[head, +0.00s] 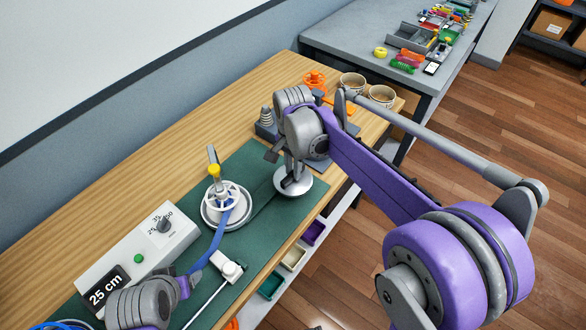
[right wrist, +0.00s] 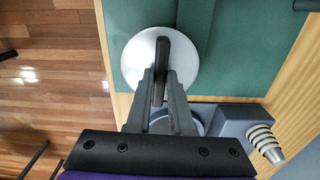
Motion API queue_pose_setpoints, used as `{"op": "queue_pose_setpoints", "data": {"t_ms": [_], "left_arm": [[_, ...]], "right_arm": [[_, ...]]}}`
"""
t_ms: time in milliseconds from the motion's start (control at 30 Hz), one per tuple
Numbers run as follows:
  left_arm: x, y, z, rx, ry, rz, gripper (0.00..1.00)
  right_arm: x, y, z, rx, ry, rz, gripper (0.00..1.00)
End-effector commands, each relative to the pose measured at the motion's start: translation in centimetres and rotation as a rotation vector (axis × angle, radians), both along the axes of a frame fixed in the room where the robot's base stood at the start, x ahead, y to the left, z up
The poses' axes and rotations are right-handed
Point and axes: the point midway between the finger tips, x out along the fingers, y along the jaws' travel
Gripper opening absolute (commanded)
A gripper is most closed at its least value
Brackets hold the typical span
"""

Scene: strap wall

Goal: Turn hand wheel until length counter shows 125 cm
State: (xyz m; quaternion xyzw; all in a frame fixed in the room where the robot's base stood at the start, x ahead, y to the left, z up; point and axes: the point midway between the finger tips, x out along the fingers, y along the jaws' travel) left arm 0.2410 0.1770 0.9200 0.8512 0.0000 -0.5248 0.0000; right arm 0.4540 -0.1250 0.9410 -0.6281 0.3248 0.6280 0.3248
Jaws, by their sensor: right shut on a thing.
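The hand wheel (head: 296,189) looks to be the round silver disc on the green mat; it also shows in the right wrist view (right wrist: 139,72). A dark bar (right wrist: 180,55) stands across it. My right gripper (right wrist: 160,85) is shut on this bar, with its fingers over the disc. In the head view my right gripper (head: 293,172) points down at the disc and hides part of it. The length counter (head: 106,290) is a dark display that reads 25 cm. My left gripper (head: 165,300) is low at the left; its fingers are not clear.
A white box (head: 130,250) carries a dial (head: 164,225) and a green button (head: 138,259). A white spoked reel (head: 240,208) with blue strap (head: 210,250) stands beside a yellow-knobbed lever (head: 214,170). Near the wheel are a grey ringed block (head: 266,122) and an orange wheel (head: 315,78).

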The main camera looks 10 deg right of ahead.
Motion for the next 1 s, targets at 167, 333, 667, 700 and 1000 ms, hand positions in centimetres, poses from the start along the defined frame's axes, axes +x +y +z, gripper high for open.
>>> {"op": "queue_pose_setpoints", "data": {"t_ms": [167,333,667,700,1000], "left_arm": [[-0.04,0.00,-0.18,0.000,0.001,0.000,0.67],[-0.08,0.00,-0.30,0.000,0.002,0.000,0.67],[-0.14,0.00,-0.48,0.000,0.003,0.000,0.67],[-0.14,0.00,-0.51,0.000,0.003,0.000,0.67],[-0.18,0.00,-0.63,0.000,0.003,0.000,0.67]], "right_arm": [[-0.01,0.01,0.00,0.000,0.000,-0.166,0.00],[-0.01,0.01,0.00,0.000,0.000,-0.327,0.00],[0.00,0.01,0.00,0.000,0.000,-0.641,0.00],[-0.01,0.01,0.00,0.000,0.000,-0.679,0.00],[-0.01,0.01,0.00,0.000,0.000,-0.964,0.00]]}}
